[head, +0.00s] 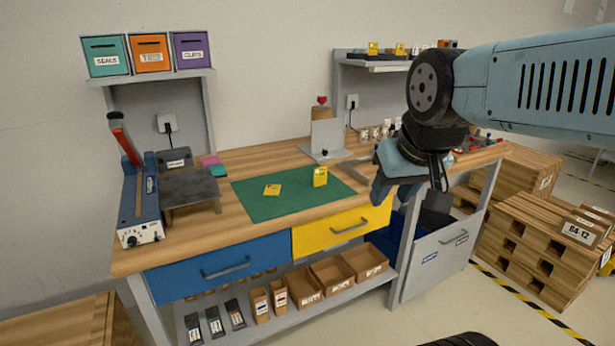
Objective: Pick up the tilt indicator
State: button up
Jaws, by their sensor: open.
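Two small yellow pieces with pale labels are on the green mat (290,205) on the workbench. One yellow piece (272,190) lies flat, and the other yellow piece (320,177) stands upright to its right. They look like tilt indicators, but their print is too small to read. Similar yellow pieces (372,48) stand on the upper right shelf. My gripper (408,190) is open and points down at the right of the mat, apart from both pieces. It looks empty, and it hides part of the bench's right end.
A blue sealer-like device (140,205) and a grey platform (190,188) stand at the bench's left. A grey upright plate (326,136) stands behind the mat. Blue (220,265) and yellow drawers (343,230) are closed below. Wooden pallets (535,240) stand at the right.

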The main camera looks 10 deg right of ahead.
aim_at(320, 174)
jog(key=i, duration=0.95)
jog(key=z, duration=0.05)
